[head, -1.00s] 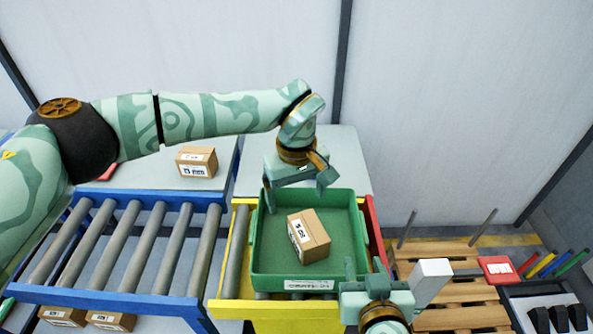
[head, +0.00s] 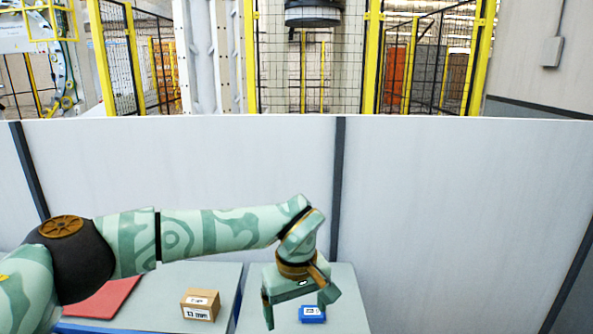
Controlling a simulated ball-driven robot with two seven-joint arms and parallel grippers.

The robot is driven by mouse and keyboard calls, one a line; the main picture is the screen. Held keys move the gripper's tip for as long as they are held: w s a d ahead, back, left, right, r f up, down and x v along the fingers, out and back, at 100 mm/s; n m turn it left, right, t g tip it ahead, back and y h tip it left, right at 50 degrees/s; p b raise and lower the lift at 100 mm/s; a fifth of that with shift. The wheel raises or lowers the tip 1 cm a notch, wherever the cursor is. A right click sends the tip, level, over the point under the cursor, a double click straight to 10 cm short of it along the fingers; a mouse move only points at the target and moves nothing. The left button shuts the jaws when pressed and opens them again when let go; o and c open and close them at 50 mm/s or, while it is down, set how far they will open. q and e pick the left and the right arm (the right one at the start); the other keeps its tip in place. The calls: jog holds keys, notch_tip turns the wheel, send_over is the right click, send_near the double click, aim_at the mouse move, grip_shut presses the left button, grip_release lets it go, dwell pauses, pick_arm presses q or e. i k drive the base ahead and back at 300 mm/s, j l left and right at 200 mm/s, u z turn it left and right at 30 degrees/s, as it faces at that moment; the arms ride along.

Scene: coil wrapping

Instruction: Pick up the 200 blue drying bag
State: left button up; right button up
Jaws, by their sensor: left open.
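A small blue packet (head: 313,317) with a white label lies on the grey table at the bottom of the head view. The print on its label is too small to read, so I cannot tell if it says 200. My left gripper (head: 297,313) hangs open with its fingers pointing down. It appears in front of the packet and partly overlaps it in the picture. Nothing shows held between the fingers. I cannot tell the gripper's height over the table. My right gripper is out of view.
A cardboard box (head: 201,306) with white labels stands on the grey table to the left. A flat red item (head: 103,298) lies farther left. A pale wall panel (head: 450,200) rises behind the tables, with yellow-framed mesh fencing beyond it.

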aim_at(308, 313)
jog(key=k+l, duration=0.3)
jog(key=k, duration=0.15)
jog(key=k+l, duration=0.3)
jog(key=k, duration=0.15)
